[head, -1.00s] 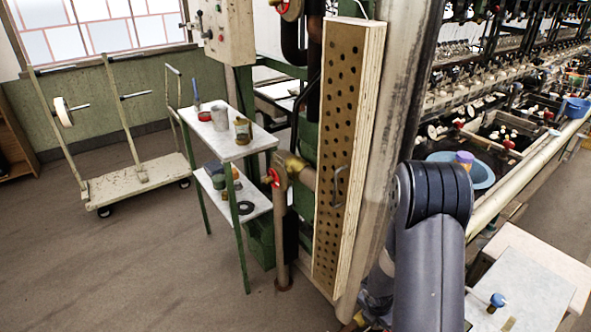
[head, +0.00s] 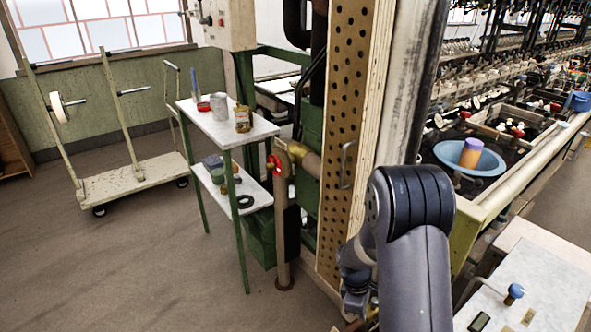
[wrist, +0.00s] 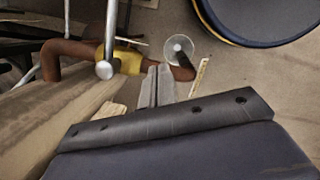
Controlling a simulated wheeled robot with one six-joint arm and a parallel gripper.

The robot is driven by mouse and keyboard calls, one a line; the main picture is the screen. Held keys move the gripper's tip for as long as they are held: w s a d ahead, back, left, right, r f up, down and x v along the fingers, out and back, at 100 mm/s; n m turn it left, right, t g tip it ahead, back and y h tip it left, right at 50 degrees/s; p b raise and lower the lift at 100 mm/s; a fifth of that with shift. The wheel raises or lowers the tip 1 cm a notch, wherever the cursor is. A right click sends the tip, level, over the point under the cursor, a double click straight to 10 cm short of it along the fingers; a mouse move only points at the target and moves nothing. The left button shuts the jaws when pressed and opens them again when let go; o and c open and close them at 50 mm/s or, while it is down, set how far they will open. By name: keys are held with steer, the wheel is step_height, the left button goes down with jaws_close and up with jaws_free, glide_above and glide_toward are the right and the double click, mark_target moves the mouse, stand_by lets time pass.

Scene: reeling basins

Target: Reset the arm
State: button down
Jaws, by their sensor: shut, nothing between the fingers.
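My grey arm shows in the head view, with its elbow in front of the foot of the perforated board (head: 352,110) and beside the pale column. My gripper (wrist: 157,84) shows in the wrist view. Its two flat fingers are together, with nothing between them. They point over a brown floor, close to a brown pipe with a yellow band (wrist: 128,60). I cannot tell whether they touch it. In the head view the fingers are not clearly seen.
A white two-tier stand (head: 225,128) with jars and a flat trolley (head: 135,178) stand left. At right, a blue basin (head: 490,163) holds a purple and orange cylinder (head: 470,153). A pale table (head: 540,285) is at lower right. Open floor lies at lower left.

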steer(key=w+m, duration=0.1)
steer(key=a+m, duration=0.1)
steer(key=m, duration=0.1)
steer(key=shift+w+g, duration=0.35)
steer(key=shift+g, duration=0.05)
steer(key=m, duration=0.1)
steer(key=w+r+m, duration=0.1)
steer(key=m, duration=0.1)
steer(key=shift+w+a+y, duration=0.25)
steer(key=shift+a+y, duration=0.05)
steer(key=shift+y, duration=0.1)
steer(key=shift+f, duration=0.1)
